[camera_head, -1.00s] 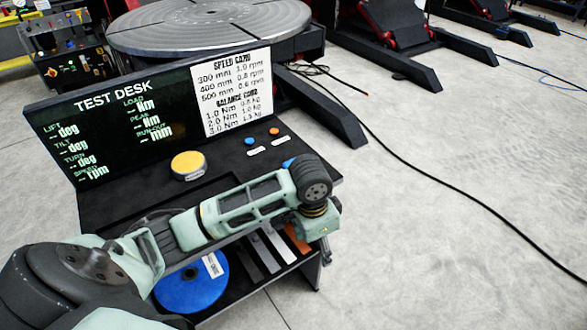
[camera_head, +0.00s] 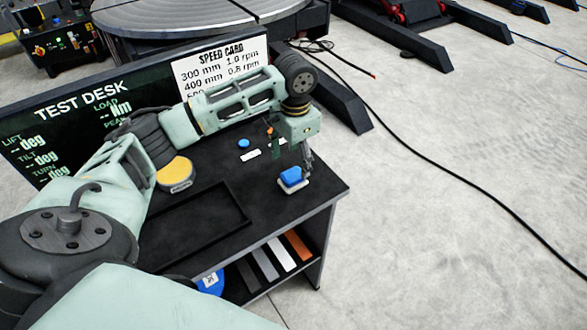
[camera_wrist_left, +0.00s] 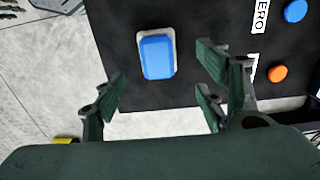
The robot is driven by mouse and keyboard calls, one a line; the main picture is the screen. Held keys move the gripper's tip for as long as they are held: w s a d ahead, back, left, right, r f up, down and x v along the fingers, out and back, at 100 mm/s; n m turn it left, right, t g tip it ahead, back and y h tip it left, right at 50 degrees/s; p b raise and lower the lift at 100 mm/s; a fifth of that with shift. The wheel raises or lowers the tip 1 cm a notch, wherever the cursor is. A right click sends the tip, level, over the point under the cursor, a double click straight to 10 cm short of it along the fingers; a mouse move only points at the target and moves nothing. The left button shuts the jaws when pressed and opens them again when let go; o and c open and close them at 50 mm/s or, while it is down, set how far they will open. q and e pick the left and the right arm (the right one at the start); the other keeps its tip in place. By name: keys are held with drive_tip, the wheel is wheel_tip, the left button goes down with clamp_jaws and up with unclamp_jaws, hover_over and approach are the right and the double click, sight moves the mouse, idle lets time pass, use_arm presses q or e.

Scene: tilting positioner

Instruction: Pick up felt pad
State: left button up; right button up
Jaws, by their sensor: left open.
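The felt pad (camera_head: 291,176) appears to be the blue block on a pale grey base, lying on the black desk top near its right edge. In the left wrist view the same blue pad (camera_wrist_left: 157,56) shows in full, ahead of the fingers. My left gripper (camera_head: 305,160) hangs just above and beside the pad, fingers pointing down. In the left wrist view the left gripper (camera_wrist_left: 160,88) is open and empty, with its fingers spread to either side and the pad beyond them. My right gripper is not in view.
A yellow round pad (camera_head: 175,174) sits near the desk's empty recessed tray (camera_head: 195,226). Blue (camera_head: 243,143) and orange (camera_wrist_left: 278,73) buttons with white labels lie behind. The test desk panel (camera_head: 75,130) stands at the back. A lower shelf holds several coloured bars (camera_head: 282,254).

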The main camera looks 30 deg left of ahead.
sight(293, 173)
use_arm(q)
drive_tip(key=shift+s+d+f, duration=0.2)
drive_tip(key=shift+s+f, duration=0.3)
drive_tip(key=shift+f, duration=0.25)
drive_tip(key=shift+s+a+f+p, duration=0.1)
drive_tip(key=shift+a+f+p, duration=0.1)
drive_tip(key=shift+f+p, duration=0.8)
wheel_tip(293, 173, down, 3)
drive_tip(key=shift+r, duration=0.15)
drive_tip(key=c, duration=1.3)
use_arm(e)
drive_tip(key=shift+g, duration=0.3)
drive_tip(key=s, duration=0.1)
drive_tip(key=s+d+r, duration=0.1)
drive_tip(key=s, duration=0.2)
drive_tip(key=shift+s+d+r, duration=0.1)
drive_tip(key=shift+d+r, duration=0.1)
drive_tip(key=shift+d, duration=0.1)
